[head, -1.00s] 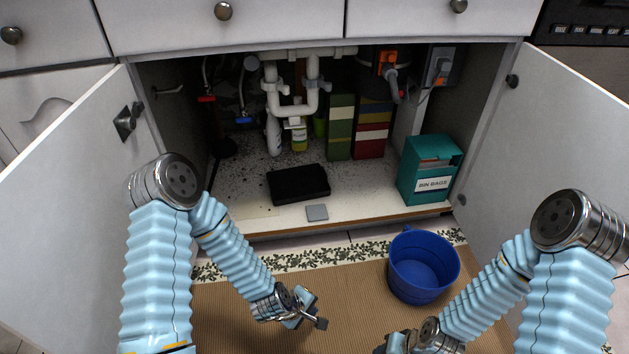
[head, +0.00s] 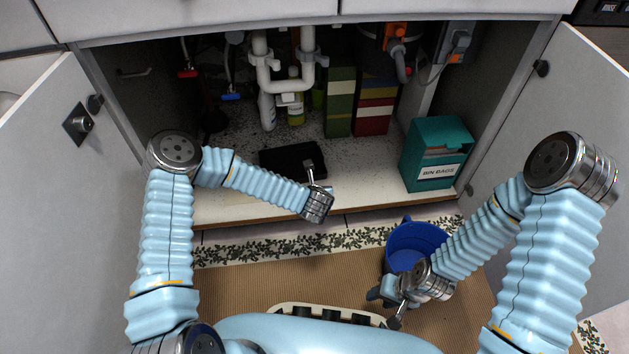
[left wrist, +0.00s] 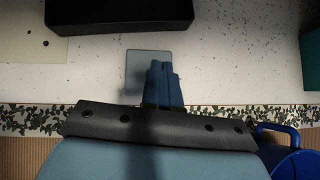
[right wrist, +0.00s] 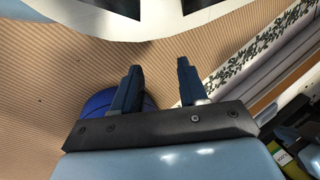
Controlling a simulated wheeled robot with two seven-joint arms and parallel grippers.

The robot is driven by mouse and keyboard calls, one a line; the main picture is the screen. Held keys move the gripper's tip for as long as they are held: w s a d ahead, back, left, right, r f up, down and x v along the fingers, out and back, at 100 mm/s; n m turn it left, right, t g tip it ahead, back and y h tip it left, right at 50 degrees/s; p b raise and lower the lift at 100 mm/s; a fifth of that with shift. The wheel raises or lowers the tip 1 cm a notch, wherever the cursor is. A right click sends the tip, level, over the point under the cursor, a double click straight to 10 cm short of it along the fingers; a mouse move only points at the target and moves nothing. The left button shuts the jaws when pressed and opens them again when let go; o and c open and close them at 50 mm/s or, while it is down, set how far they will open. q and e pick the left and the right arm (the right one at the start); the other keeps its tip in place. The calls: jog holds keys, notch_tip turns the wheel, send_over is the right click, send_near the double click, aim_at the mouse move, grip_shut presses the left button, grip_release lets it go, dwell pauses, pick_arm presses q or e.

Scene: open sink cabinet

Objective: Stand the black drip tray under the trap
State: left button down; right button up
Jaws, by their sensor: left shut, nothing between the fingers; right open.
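The black drip tray (head: 288,160) lies on the cabinet floor, in front of the white trap (head: 283,82). It also shows at the top of the left wrist view (left wrist: 118,12). My left gripper (head: 310,172) is shut and empty, at the tray's front right in the head view. In the left wrist view the closed fingers (left wrist: 162,82) overlap a grey square (left wrist: 146,62) on the cabinet floor's front strip; the tray is beyond them. My right gripper (head: 384,306) is open and empty, low in front of the cabinet near the blue bucket. Its fingers (right wrist: 158,85) stand apart in the right wrist view.
A blue bucket (head: 425,236) stands on the mat before the cabinet. A teal bin-bag box (head: 420,150) stands at the right inside. Bottles (head: 267,112) and several boxes (head: 340,108) stand behind the tray. The cabinet doors (head: 70,190) are open to both sides.

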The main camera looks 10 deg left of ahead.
aim_at(315, 178)
pick_arm(q)
jog(key=x, duration=0.4)
jog(key=shift+s+b, duration=0.1)
jog(key=shift+b, duration=0.3)
jog(key=w, duration=0.2)
jog(key=shift+w+a+r, duration=0.1)
jog(key=shift+w+a, duration=0.1)
jog(key=shift+w, duration=0.6)
jog(key=shift+w+r, duration=0.1)
pick_arm(e)
jog(key=shift+f, duration=0.9)
